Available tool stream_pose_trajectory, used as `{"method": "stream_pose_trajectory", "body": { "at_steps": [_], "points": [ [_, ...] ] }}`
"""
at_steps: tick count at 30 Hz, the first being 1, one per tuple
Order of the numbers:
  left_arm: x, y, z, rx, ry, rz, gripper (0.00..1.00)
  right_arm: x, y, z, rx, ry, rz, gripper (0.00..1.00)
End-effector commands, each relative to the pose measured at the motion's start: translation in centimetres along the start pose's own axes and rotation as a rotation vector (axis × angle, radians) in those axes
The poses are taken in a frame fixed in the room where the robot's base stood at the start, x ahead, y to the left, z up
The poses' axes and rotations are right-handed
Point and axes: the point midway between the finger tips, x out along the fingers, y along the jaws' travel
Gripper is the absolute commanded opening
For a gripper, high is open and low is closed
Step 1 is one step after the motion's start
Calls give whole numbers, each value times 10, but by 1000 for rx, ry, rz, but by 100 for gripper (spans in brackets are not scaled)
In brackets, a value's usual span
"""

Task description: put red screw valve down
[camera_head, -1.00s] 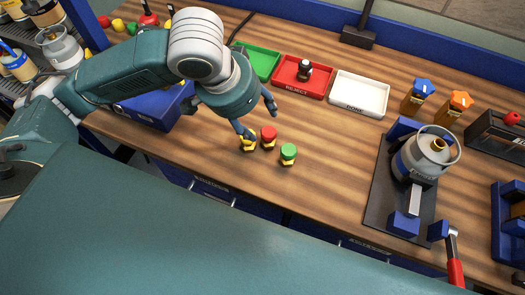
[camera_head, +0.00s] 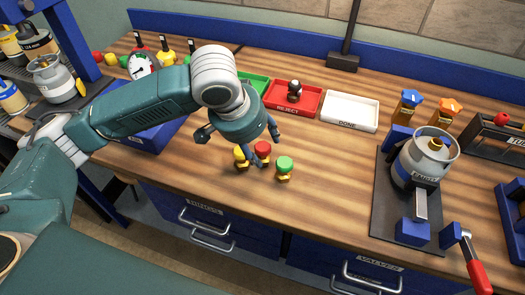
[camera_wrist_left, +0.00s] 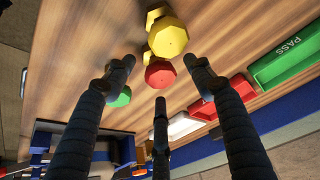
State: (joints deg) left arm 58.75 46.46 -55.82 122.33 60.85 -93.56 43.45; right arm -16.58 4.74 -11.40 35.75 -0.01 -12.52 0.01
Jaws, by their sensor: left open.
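The red screw valve (camera_head: 262,149) stands upright on the wooden worktop, between a yellow-capped valve (camera_head: 240,154) and a green-capped valve (camera_head: 285,165). My left gripper (camera_head: 250,147) is open just above this row, its fingers spread. In the left wrist view the red valve (camera_wrist_left: 160,74) shows between the open fingers (camera_wrist_left: 160,80), with the yellow valve (camera_wrist_left: 168,37) close beside it and the green valve (camera_wrist_left: 121,98) partly behind a finger. The fingers appear clear of the red cap. The red valve's base is partly hidden. My right gripper is not in view.
A green tray (camera_head: 262,82), a red REJECT tray (camera_head: 309,103) and a white DONE tray (camera_head: 350,113) lie behind the valves. A dark fixture (camera_head: 382,210) with a metal canister (camera_head: 425,160) stands to the right.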

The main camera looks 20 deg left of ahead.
Motion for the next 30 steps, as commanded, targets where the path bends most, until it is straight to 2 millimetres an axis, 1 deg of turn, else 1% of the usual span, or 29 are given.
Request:
{"method": "stream_pose_trajectory", "body": {
  "at_steps": [1,3,6,10,14,17,18,20,21,22,23,30],
  "points": [
    [7,2,-3,0,-2,2,54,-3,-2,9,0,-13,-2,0],
    [18,1,-3,0,-2,1,54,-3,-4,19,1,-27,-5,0],
    [27,0,-3,0,-1,-1,54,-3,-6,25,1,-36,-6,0],
    [30,0,-3,0,2,0,54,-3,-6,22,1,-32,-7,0],
    [30,1,-3,0,2,0,54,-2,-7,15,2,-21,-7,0],
    [30,0,-3,0,2,0,36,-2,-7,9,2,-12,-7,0],
    [30,0,-3,0,2,0,28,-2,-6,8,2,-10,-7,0],
    [30,0,-3,0,2,0,16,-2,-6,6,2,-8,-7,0],
    [30,0,-3,0,2,0,8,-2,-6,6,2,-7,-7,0],
    [30,0,-3,0,2,0,5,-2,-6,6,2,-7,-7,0],
    [29,0,-4,0,3,0,1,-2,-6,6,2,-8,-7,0],
    [28,0,-4,0,3,0,0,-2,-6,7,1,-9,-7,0]
  ]
}}
